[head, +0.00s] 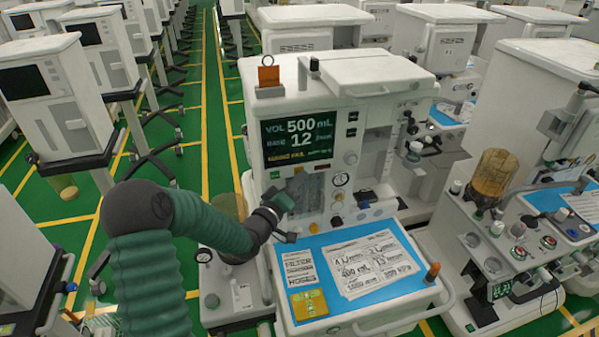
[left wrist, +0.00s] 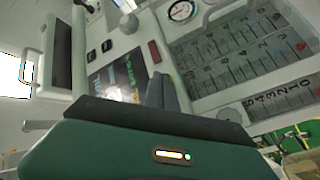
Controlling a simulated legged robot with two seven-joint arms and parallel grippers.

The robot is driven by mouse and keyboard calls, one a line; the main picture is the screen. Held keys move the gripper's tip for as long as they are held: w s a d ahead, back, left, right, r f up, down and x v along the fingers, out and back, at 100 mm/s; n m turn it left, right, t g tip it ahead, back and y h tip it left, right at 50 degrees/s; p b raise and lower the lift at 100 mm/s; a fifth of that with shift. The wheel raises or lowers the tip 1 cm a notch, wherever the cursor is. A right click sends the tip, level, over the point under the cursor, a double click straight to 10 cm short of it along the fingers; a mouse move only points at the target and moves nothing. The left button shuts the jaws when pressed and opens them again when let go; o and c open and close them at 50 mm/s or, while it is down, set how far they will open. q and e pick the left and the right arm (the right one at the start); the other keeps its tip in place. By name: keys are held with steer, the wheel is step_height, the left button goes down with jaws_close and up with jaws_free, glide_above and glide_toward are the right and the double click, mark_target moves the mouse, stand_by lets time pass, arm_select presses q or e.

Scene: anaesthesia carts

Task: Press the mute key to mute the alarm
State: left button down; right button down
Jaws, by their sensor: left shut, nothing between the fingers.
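The anaesthesia cart (head: 310,100) in the middle has a dark screen (head: 303,139) reading VOL 500 mL and 12, with a yellow line along its bottom. Small dark keys (head: 352,116) sit on the panel right of the screen; I cannot read which is the mute key. My left gripper (head: 299,184) is shut and empty, in front of the cart below the screen. In the left wrist view its fingers (left wrist: 162,93) stand up in front of the panel, overlapping the screen (left wrist: 118,75); small keys (left wrist: 107,45) show beyond. I cannot tell if the fingers touch anything.
An orange tag or lamp (head: 268,74) stands on the cart top. Below the panel is a blue work surface (head: 320,246) with printed sheets and a yellow card. Another cart (head: 540,130) with an amber canister stands close at right.

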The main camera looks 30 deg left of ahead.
arm_select(q)
steer(key=shift+w+a, duration=0.1)
steer(key=shift+a, duration=0.05)
stand_by(0.5)
steer(key=shift+s+d, duration=0.55)
steer(key=shift+d, duration=0.15)
steer(key=shift+s+d, duration=1.65)
steer(key=shift+d, duration=0.25)
